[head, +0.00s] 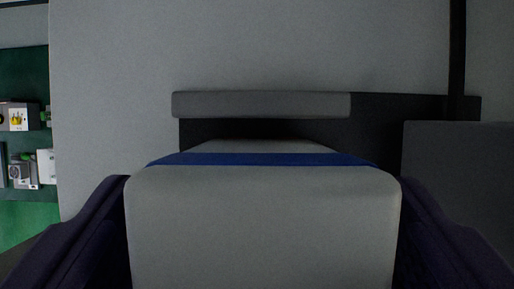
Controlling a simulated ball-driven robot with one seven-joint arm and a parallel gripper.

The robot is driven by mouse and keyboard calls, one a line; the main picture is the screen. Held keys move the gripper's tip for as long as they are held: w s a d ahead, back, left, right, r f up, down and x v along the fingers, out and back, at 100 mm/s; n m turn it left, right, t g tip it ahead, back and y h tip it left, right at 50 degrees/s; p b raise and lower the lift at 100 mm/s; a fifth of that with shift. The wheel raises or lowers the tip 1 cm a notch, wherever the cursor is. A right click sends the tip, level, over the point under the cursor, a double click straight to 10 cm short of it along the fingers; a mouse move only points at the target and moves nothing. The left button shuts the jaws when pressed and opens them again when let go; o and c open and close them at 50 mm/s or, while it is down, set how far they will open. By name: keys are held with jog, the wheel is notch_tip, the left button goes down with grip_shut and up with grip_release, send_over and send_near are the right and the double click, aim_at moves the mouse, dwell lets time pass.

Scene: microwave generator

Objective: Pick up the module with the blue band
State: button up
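The module with the blue band (262,225) is a grey rounded block, large in the lower middle of the head view. Its blue band (262,159) runs across the top, towards the far end. My gripper (263,185) has one dark finger on each side of the module. Both fingers lie against its sides with no gap that I can see. The module's far end is in front of a dark opening under a grey bar. The fingers' lower parts and the module's underside are out of sight, and I cannot tell whether it rests on anything.
A grey wall panel (250,45) fills the back. A grey horizontal bar (260,105) sits just beyond the module. A dark grey block (455,190) stands at the right, below a black vertical strip (457,60). Green boards with small parts (25,150) show at the far left.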

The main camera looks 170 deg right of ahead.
jog(key=shift+x, duration=1.2)
jog(key=shift+r, duration=0.1)
jog(key=shift+c, duration=0.4)
jog(key=c, duration=1.1)
notch_tip(320, 180, up, 10)
jog(key=shift+w+f+p, duration=0.1)
jog(key=shift+p, duration=0.95)
